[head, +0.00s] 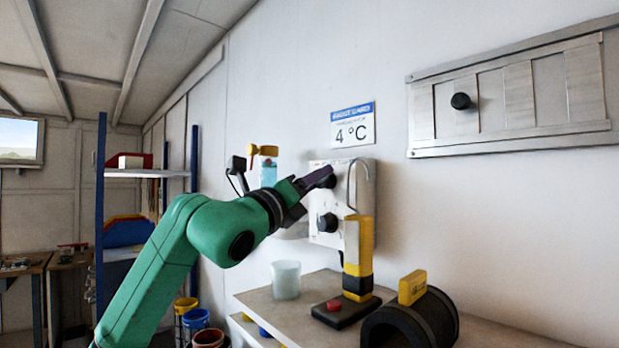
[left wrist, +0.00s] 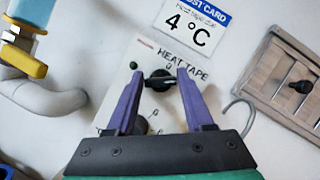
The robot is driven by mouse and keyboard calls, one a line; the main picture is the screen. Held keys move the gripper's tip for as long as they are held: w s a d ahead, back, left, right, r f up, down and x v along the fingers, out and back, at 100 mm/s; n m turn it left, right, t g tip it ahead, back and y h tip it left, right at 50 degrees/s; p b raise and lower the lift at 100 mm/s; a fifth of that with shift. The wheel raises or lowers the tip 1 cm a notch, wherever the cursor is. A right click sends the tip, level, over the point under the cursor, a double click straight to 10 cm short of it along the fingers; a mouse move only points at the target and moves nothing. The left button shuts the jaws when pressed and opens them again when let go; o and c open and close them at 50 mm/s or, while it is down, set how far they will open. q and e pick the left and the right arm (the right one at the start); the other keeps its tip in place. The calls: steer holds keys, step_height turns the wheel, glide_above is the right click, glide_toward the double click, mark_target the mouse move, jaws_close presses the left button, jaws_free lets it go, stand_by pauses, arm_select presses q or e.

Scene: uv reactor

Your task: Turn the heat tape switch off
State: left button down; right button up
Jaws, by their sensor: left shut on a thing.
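The heat tape switch (left wrist: 159,80) is a black rotary knob on a pale panel (left wrist: 112,118) marked HEAT TAPE. In the left wrist view it sits between the two purple fingers of my left gripper (left wrist: 160,84), which is shut on it. In the head view my left gripper (head: 318,178) reaches the upper part of the panel (head: 349,190), and the fingers partly cover the switch. A second black knob (head: 327,223) sits lower on the same panel. My right gripper is not in view.
A yellow and black stand with a red button (head: 334,305) is on the shelf below the panel. Beside it are a translucent cup (head: 286,280) and a black half-round piece (head: 412,322) with a yellow block (head: 412,287). A metal hook (left wrist: 240,112) hangs right of the panel.

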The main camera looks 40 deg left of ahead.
arm_select(q)
steer(key=n+g+p, duration=0.1)
steer(key=n, duration=0.3)
steer(key=n+g+y+p, duration=0.1)
steer(key=n+g+p, duration=0.1)
steer(key=n, duration=0.2)
steer(key=n+g+y+p, duration=0.1)
steer(key=n+p, duration=0.1)
steer(key=n, duration=0.2)
steer(key=shift+n, duration=0.3)
